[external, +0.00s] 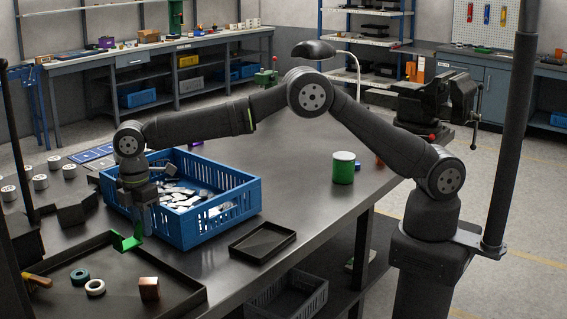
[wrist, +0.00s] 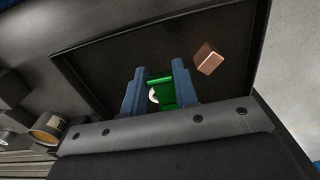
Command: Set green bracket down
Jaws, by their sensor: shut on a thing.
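The green bracket (external: 127,241) is a bright green angled piece near the far edge of the large black tray in the external view. In the wrist view the bracket (wrist: 161,90) sits between the two blue-grey fingers of my gripper (wrist: 160,93), over the large black tray (wrist: 95,62). My gripper is shut on it. In the external view my gripper hangs at the left side of the blue crate, and its fingertips are hard to make out. I cannot tell whether the bracket touches the tray floor.
The large black tray (external: 180,291) also holds a copper-coloured block (external: 149,288), a white ring (external: 95,287) and a teal ring (external: 79,276). A blue crate (external: 215,233) of metal pieces stands close behind. A small black tray (external: 262,241) lies to its right.

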